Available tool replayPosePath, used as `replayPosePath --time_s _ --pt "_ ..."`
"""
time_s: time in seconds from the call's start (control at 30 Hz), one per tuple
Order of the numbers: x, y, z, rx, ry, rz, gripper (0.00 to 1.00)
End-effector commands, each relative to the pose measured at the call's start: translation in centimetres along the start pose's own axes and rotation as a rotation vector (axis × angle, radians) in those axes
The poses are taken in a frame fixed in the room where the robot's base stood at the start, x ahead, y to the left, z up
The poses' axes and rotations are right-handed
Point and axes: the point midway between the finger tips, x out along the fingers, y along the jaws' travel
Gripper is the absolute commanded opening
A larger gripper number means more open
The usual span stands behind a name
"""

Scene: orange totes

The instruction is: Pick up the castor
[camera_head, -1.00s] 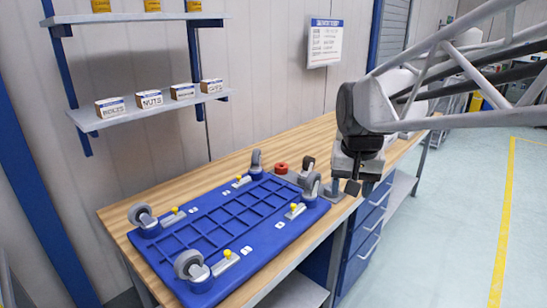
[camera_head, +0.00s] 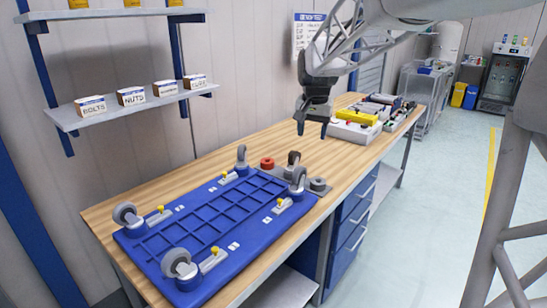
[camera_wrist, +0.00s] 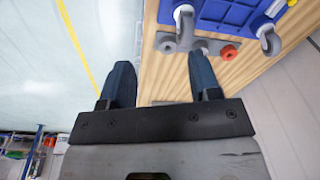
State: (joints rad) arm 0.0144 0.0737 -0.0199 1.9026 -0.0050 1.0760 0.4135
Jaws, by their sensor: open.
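A dark grey castor (camera_head: 293,160) stands on a grey strip at the right end of the blue platform (camera_head: 160,250), between a red round piece (camera_head: 267,163) and a grey round piece (camera_head: 318,185). More castors with grey wheels stand at the platform's corners: front (camera_head: 178,264), left (camera_head: 125,214), back (camera_head: 242,155) and right (camera_head: 299,180). My gripper (camera_head: 312,128) is open and empty, pointing down above the table beyond the strip. In the wrist view its fingers (camera_wrist: 161,72) are spread, with the grey strip and the platform's end past the fingertips.
The wooden table (camera_head: 225,180) has free room behind the platform. A wall shelf (camera_head: 130,110) holds labelled boxes at the left.

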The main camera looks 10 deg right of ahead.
Motion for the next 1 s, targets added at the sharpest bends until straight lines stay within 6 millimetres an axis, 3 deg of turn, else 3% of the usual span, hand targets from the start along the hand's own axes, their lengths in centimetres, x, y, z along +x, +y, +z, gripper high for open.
replayPosePath --time_s 0.57,1.0 --pt "4.9 -5.1 -12.0 0.128 -0.037 0.017 0.57" --pt "10.3 -8.5 -20.2 0.226 -0.063 0.033 0.57"
